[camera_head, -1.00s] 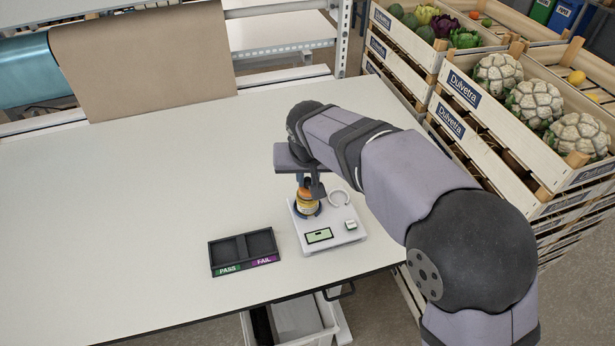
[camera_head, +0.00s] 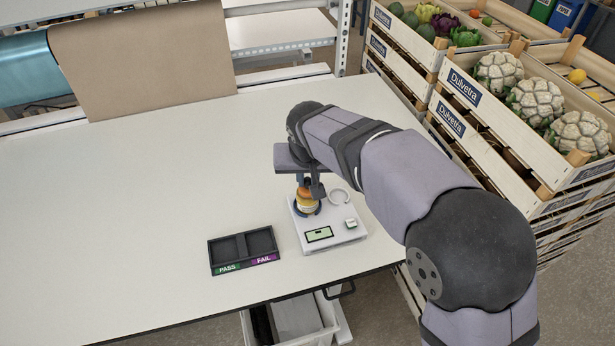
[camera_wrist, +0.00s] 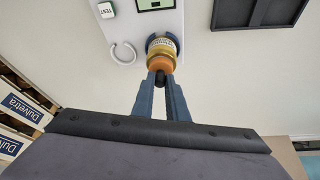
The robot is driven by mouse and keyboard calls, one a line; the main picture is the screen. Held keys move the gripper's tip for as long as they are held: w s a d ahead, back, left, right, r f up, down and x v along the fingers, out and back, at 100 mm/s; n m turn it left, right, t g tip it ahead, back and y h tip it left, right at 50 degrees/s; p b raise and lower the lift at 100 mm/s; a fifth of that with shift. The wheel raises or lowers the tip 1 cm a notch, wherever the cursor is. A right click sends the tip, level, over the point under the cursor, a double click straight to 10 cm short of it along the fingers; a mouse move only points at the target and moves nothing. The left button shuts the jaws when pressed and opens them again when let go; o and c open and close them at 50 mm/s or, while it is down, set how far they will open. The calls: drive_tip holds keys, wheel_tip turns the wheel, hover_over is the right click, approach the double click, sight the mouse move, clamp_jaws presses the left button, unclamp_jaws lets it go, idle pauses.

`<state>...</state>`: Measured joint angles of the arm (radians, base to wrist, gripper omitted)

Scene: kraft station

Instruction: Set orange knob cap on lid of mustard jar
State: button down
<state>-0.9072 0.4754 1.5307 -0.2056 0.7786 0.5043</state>
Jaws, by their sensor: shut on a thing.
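The mustard jar (camera_head: 308,207) stands upright on the white test device. In the wrist view, the jar (camera_wrist: 161,44) is seen with an orange cap (camera_wrist: 160,62) at its near end, between it and my fingertips. My gripper (camera_wrist: 161,78) is shut on the orange knob cap, with a small dark part between the fingertips. In the head view, my gripper (camera_head: 308,184) is right above the jar, and the cap appears to touch the lid. The fingers partly hide the cap and lid, so the exact contact cannot be told.
The white device (camera_head: 333,237) has a display, a button and a pale ring (camera_head: 338,197) beside the jar. A dark PASS/FAIL tray (camera_head: 243,250) lies to its left. Produce crates (camera_head: 480,130) stand at the right. The table's left side is clear.

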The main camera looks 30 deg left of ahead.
idle(0.3)
drive_tip(key=c, duration=1.7)
unclamp_jaws()
drive_tip(key=shift+o, duration=0.2)
drive_tip(key=shift+f, duration=0.1)
drive_tip(key=shift+r+p, duration=3.15)
drive_tip(key=shift+r, duration=0.9)
